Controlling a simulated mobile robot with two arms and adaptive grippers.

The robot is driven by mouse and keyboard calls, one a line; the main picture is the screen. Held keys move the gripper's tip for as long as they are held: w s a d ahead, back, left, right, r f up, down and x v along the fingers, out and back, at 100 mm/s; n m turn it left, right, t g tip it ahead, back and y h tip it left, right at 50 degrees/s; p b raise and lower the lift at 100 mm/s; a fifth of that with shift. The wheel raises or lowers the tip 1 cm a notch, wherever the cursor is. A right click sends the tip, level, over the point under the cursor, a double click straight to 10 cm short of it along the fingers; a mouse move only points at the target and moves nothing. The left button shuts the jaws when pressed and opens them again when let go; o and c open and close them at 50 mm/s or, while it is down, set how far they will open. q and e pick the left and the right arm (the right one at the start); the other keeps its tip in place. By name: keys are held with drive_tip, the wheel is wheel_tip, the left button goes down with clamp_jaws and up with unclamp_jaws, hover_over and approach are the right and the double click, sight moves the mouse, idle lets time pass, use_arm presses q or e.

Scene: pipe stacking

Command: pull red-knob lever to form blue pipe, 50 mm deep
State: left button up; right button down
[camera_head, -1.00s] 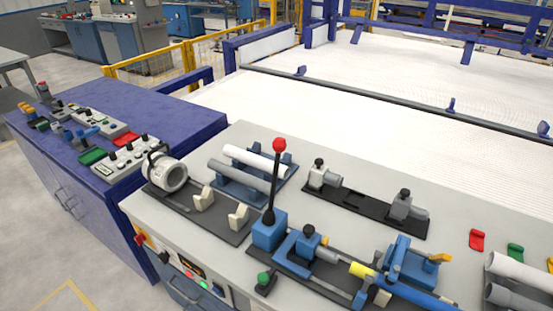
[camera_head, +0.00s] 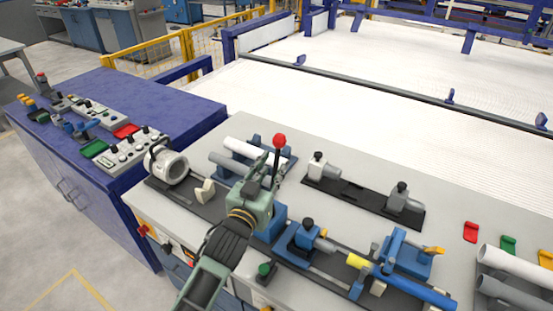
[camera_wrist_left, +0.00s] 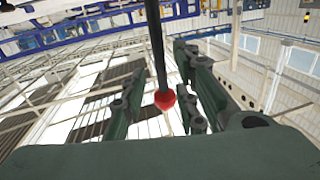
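In the left wrist view, the red knob (camera_wrist_left: 165,99) and dark shaft run between my two separated green fingers (camera_wrist_left: 160,85), with gaps on both sides. My right gripper is out of view.
Light and grey pipes (camera_head: 242,148) lie on a blue rack behind my gripper. A black rail with two grey blocks (camera_head: 361,193) is behind the fixture. More pipes (camera_head: 515,265) lie at the right edge. A blue cabinet (camera_head: 80,165) adjoins the left.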

sight(276, 164)
use_arm(q)
drive_tip(key=shift+p+x, duration=0.3)
drive_tip(key=shift+x, duration=1.8)
drive_tip(key=shift+f, duration=0.1)
clamp_jaws()
